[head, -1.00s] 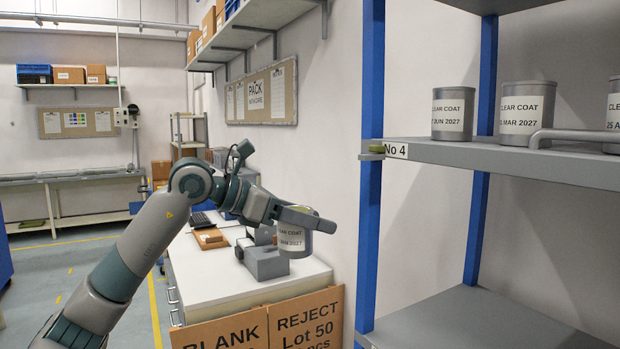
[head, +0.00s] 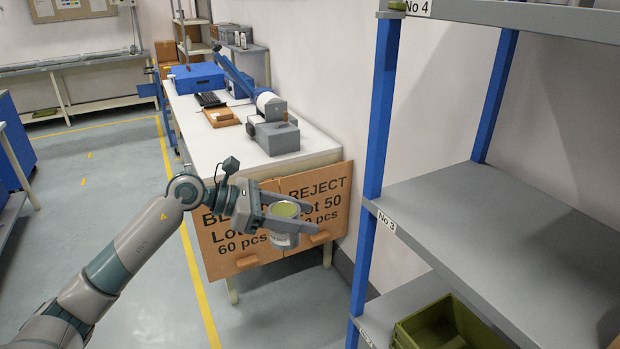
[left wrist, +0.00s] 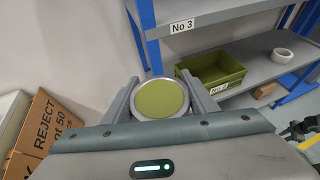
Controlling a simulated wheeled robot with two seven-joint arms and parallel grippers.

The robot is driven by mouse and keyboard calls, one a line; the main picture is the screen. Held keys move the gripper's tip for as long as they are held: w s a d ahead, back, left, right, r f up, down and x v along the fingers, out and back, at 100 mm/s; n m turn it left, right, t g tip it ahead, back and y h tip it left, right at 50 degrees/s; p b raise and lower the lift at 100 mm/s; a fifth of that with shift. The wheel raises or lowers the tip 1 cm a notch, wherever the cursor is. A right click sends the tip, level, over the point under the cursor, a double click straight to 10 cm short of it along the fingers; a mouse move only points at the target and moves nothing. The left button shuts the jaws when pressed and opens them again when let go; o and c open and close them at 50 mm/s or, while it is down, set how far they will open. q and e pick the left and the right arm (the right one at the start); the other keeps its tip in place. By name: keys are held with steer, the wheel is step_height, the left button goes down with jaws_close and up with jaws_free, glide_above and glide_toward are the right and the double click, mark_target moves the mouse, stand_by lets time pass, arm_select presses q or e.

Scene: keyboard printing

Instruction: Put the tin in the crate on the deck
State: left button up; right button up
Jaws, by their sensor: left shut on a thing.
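The tin (head: 285,211) is a grey can with an olive-green lid and a pale label. My left gripper (head: 320,222) is shut on it, one finger on each side, and holds it upright in the air in front of the cardboard signs. In the left wrist view the tin's round lid (left wrist: 161,101) faces the camera between the fingers (left wrist: 161,80). The olive-green crate (head: 402,338) stands on a low shelf deck at the bottom right, partly cut off. The left wrist view shows the crate (left wrist: 212,75) beyond the tin, to its right.
The rack's blue post (head: 376,130) and the No 3 shelf (head: 480,225) stand right of the tin, the shelf above the crate's level. A white bench (head: 200,115) with cardboard signs (head: 225,245) is behind the gripper. A white ring (left wrist: 282,56) lies on the rack.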

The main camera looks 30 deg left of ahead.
mark_target(281, 249)
arm_select(q)
steer(key=shift+m+g+h, duration=0.3)
steer(key=s+f, duration=0.1)
steer(key=f, duration=0.1)
steer(key=s+f, duration=0.3)
steer(key=f, duration=0.1)
steer(key=shift+s+a+f, duration=0.15)
steer(key=shift+s+f, duration=0.1)
steer(key=s+d+f, duration=0.2)
steer(key=s+f, duration=0.2)
steer(key=f, duration=0.1)
steer(key=s+d+f, duration=0.2)
steer(key=d, duration=0.8)
steer(key=shift+f, duration=0.2)
steer(key=shift+s+d, duration=0.1)
